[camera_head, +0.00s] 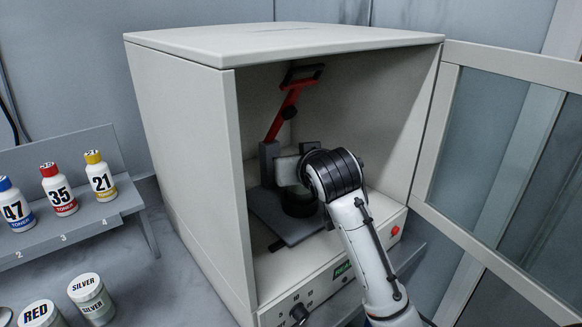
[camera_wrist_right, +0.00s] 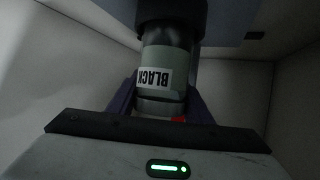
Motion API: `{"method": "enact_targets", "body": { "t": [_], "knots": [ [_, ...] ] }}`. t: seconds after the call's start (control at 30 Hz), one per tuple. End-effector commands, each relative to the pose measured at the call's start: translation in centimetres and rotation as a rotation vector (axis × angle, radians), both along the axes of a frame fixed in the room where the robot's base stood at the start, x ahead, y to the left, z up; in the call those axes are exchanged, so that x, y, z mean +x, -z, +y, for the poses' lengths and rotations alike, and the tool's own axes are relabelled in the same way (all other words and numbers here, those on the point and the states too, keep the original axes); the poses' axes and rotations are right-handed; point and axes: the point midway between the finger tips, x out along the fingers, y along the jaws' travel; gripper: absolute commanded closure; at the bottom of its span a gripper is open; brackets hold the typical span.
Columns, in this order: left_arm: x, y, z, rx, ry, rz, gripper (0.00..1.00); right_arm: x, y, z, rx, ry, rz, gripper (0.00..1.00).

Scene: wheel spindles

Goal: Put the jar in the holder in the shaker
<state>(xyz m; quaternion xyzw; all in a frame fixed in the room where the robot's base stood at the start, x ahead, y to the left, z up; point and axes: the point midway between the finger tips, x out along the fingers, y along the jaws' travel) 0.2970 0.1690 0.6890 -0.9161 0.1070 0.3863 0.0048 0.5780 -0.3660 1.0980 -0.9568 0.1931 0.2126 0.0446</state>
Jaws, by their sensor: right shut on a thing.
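The shaker (camera_head: 185,130) is a pale cabinet with its front open. Inside stands the holder, with a grey base plate (camera_head: 275,225), a dark round cup (camera_head: 299,206) and a raised red lever (camera_head: 284,110). My right arm reaches in from the front. My right gripper (camera_wrist_right: 163,100) is shut on a grey-green jar (camera_wrist_right: 167,62) labelled BLACK. One end of the jar meets a dark round part (camera_wrist_right: 172,14) in the right wrist view; whether it is seated there I cannot tell. In the head view my wrist hides most of the jar. My left gripper is out of view.
The glass door (camera_head: 500,170) is swung open to the right. The shaker's side walls stand close around my wrist. A shelf (camera_head: 85,222) with toner bottles is at left. Jars labelled RED (camera_head: 40,315) and SILVER (camera_head: 90,297) stand in front of it.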

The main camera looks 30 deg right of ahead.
Motion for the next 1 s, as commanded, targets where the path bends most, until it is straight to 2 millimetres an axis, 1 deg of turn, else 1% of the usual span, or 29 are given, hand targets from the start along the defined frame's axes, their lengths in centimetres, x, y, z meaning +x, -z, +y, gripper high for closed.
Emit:
{"method": "enact_targets", "body": {
  "t": [0.03,0.07,0.4,0.43,0.53,0.87,1.0],
  "knots": [
    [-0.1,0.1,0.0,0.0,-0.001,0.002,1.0,-0.1,1.0,-0.2,0.001,0.003,0.012,0.83],
    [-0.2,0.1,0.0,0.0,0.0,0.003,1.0,-0.1,1.1,-0.2,0.001,0.004,0.01,0.83],
    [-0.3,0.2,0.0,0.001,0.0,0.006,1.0,-0.1,1.3,-0.2,0.002,0.004,0.008,0.83],
    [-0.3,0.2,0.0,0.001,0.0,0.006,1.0,-0.1,1.5,-0.2,0.002,0.004,0.01,0.53],
    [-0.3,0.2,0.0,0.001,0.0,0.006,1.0,-0.1,1.4,-0.2,0.002,0.004,0.01,0.36],
    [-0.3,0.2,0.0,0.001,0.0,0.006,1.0,-0.1,1.1,-0.1,0.002,0.004,0.009,0.36],
    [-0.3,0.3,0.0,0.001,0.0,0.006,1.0,-1.2,0.6,0.4,0.002,0.002,0.007,0.36]
  ]
}}
